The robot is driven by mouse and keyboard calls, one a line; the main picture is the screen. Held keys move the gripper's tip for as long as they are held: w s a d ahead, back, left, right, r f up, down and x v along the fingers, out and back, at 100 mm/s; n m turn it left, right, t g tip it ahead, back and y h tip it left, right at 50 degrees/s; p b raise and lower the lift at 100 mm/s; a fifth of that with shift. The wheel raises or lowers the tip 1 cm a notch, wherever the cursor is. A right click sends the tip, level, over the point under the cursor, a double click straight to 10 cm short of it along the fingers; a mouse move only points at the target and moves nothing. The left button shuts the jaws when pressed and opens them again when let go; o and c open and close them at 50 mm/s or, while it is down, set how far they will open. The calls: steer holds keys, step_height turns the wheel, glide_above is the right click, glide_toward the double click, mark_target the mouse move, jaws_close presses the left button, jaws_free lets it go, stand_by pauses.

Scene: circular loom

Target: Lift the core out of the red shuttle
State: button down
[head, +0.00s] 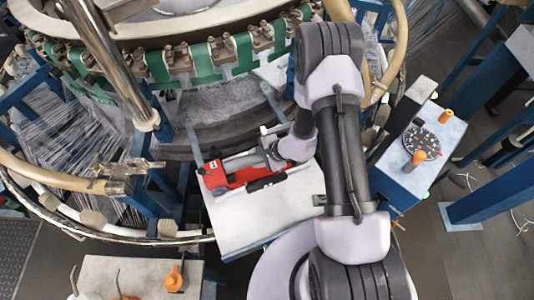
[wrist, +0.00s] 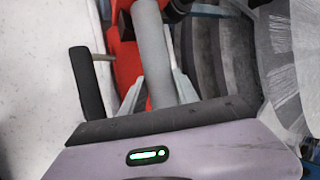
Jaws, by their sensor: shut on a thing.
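The red shuttle (head: 236,178) lies on a pale plate beside the loom, in the middle of the head view. It also shows in the wrist view (wrist: 126,60), behind and left of the core. The core (wrist: 152,50) is a plain grey cylinder running up the wrist view. My gripper (wrist: 157,90) is shut on the core, with one finger on each side of it. I cannot tell whether the core is clear of the shuttle.
The pale plate (head: 240,222) has bare room in front of the shuttle. The loom ring with green straps (head: 195,65) stands behind. A blue-sided box with a dial and orange knobs (head: 420,145) is at right. A small table (head: 135,272) is at lower left.

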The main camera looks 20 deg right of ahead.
step_height(320, 180, up, 11)
steer(key=p, duration=0.5)
steer(key=shift+a, duration=0.1)
